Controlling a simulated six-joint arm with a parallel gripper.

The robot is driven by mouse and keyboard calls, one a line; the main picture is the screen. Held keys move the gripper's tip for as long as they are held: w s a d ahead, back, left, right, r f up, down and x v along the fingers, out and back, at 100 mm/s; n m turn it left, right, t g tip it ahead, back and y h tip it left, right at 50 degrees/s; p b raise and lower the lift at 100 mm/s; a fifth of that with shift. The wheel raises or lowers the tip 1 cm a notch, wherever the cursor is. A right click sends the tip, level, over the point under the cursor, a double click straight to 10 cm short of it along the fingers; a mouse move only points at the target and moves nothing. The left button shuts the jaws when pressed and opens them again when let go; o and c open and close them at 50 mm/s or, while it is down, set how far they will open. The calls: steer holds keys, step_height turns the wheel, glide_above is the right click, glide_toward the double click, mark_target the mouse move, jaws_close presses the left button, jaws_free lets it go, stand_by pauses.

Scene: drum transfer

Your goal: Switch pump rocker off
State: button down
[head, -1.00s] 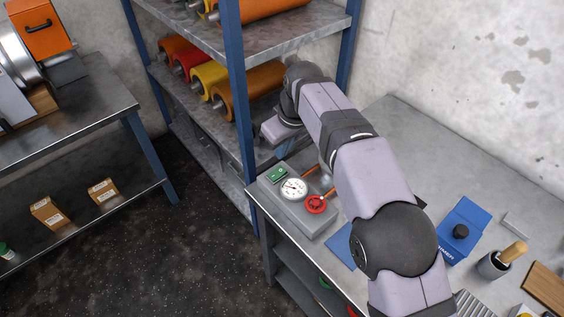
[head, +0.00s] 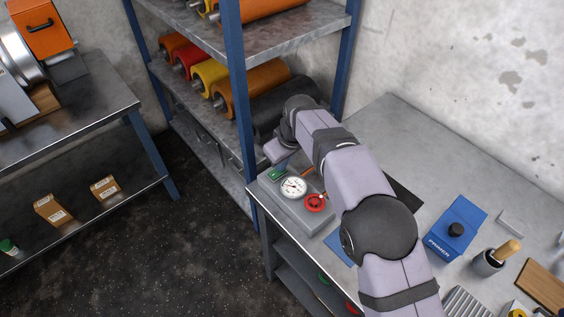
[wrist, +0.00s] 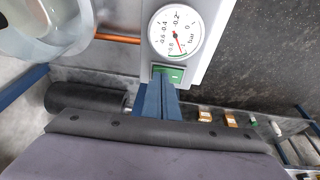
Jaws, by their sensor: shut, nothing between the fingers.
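The pump unit is a grey box (head: 297,212) on the front left corner of the right bench. Its green rocker (head: 276,175) sits at the box's far left end, beside a round white gauge (head: 294,187) and a red handwheel (head: 315,203). In the wrist view the green rocker (wrist: 175,74) lies just below the gauge (wrist: 177,32). My gripper's blue fingers (wrist: 157,95) are together and empty, with their tips at the rocker's near edge. I cannot tell whether they touch it. In the head view my wrist hangs over that end of the box.
A blue post (head: 238,110) of the roller shelf stands close left of my wrist. A copper pipe (wrist: 118,38) and a pale rounded vessel (wrist: 48,25) are beside the unit.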

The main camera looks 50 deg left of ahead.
mark_target(277, 175)
steer(key=shift+w+f, duration=0.1)
steer(key=shift+f, duration=0.15)
steer(key=shift+s, duration=0.85)
steer(key=shift+r, duration=0.55)
step_height(277, 175, up, 3)
steer(key=p, duration=0.3)
steer(key=shift+s+r, duration=0.1)
steer(key=shift+s, duration=0.05)
steer(key=b+v, duration=0.3)
steer(key=v, duration=0.7)
